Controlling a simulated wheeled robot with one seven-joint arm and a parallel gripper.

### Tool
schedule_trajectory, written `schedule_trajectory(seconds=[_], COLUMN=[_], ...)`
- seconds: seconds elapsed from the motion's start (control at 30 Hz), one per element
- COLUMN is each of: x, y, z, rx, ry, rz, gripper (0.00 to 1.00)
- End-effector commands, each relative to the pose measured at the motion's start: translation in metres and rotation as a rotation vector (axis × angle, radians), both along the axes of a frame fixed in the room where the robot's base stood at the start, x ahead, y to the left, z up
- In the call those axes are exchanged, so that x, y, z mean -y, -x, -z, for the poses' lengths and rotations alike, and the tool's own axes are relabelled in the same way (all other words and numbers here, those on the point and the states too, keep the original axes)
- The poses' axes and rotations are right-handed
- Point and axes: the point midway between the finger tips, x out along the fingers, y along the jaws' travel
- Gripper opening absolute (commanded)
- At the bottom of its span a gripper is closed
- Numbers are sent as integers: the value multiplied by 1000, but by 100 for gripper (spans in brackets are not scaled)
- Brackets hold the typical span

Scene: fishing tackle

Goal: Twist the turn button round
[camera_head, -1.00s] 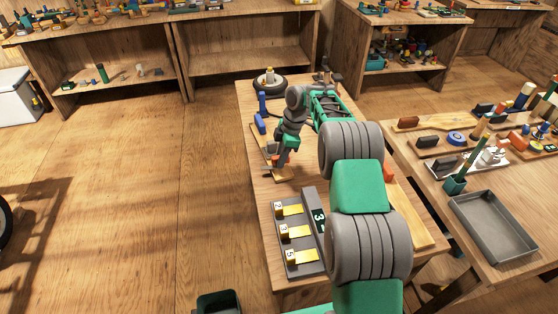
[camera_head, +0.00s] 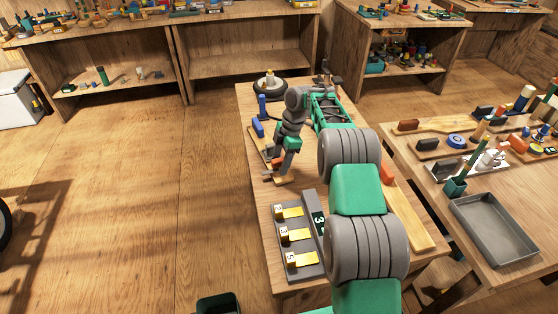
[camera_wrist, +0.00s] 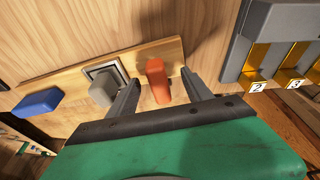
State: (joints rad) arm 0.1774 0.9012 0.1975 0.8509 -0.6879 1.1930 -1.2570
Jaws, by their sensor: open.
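The turn button looks to be the orange bar (camera_wrist: 158,84) on a long wooden board (camera_wrist: 70,80). In the wrist view it lies between the two fingers of my open gripper (camera_wrist: 160,78), with a gap visible on each side. Whether the fingers are down at its level is hard to tell. In the head view my gripper (camera_head: 277,174) is low over the near end of the board, and the bar shows only as a small orange patch (camera_head: 267,178) beside the fingers.
A grey knob (camera_wrist: 102,92) on a pale square plate and a blue block (camera_wrist: 38,103) share the board, left of my fingers. A grey rack with numbered yellow tabs (camera_head: 309,267) stands close by. A wheel (camera_head: 270,85) lies at the table's far end.

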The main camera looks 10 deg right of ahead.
Motion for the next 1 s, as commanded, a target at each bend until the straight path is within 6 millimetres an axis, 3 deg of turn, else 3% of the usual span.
schedule_trajectory(seconds=[0.27, 0.8, 1.0], x=[0, 0, 0], y=[0, 0, 0], z=[-7, -70, -70], rx=[1, 0, -1], ry=[0, 0, 0], rz=[0, 1, 1], gripper=[58, 58, 58])
